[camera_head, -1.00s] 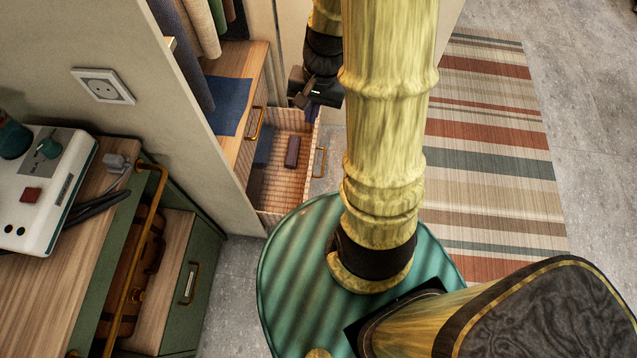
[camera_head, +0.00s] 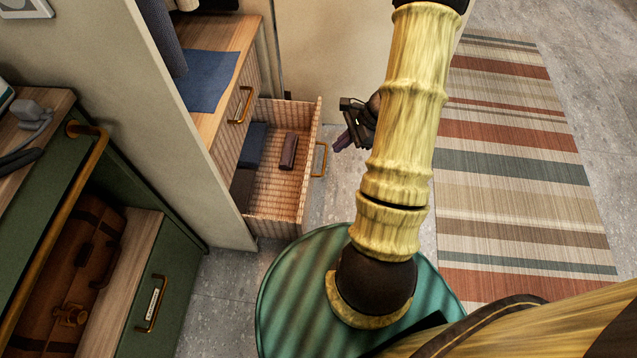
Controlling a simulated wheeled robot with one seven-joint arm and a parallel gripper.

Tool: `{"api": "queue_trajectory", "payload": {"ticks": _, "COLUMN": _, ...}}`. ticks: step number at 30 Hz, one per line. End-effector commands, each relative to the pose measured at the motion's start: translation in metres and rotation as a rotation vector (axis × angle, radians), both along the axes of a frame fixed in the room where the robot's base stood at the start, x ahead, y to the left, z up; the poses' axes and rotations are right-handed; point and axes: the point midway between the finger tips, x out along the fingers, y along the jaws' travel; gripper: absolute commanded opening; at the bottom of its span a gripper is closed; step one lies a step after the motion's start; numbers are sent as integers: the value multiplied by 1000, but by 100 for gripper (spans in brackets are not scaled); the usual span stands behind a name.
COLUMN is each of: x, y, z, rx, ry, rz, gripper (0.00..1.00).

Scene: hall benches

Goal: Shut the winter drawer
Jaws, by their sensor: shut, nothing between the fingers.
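A drawer (camera_head: 305,190) with ribbed wooden walls stands pulled out of the wooden cabinet, open at the top. Its brass handle (camera_head: 322,160) is on the front panel, which faces right. I cannot read any name on it. Inside lie a dark blue folded item (camera_head: 252,146), a small dark reddish-brown item (camera_head: 289,151) and another dark item (camera_head: 242,190). My gripper (camera_head: 340,144) is shut and empty, with purplish fingertips. It is just right of the drawer's front, near the handle and apparently apart from it. My arm hides part of the gripper.
A second drawer with a brass handle (camera_head: 240,105) sits shut above the open one. A blue mat (camera_head: 208,82) lies on the shelf. A green cabinet (camera_head: 150,310) with a brass rail (camera_head: 60,220) stands at left. A striped rug (camera_head: 520,160) covers open floor at right.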

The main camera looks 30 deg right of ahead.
Motion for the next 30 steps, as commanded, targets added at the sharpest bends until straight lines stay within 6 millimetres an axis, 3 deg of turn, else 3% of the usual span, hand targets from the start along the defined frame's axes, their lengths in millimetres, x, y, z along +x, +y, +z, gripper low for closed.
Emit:
{"api": "queue_trajectory", "payload": {"ticks": 1, "x": 0, "y": -9, "z": -36, "rx": 25, "ry": 8, "rz": -55, "gripper": 0}}
{"api": "queue_trajectory", "payload": {"ticks": 6, "x": 3, "y": -33, "z": -100, "rx": 108, "ry": 20, "rz": -228, "gripper": 0}}
{"api": "queue_trajectory", "payload": {"ticks": 10, "x": 5, "y": -49, "z": -135, "rx": 158, "ry": 22, "rz": -332, "gripper": 0}}
{"api": "queue_trajectory", "payload": {"ticks": 14, "x": 5, "y": -57, "z": -149, "rx": 182, "ry": 23, "rz": -386, "gripper": 0}}
{"api": "queue_trajectory", "payload": {"ticks": 25, "x": 5, "y": -57, "z": -148, "rx": 186, "ry": 23, "rz": -394, "gripper": 0}}
{"api": "queue_trajectory", "payload": {"ticks": 30, "x": 9, "y": -51, "z": -157, "rx": 187, "ry": 23, "rz": -392, "gripper": 0}}
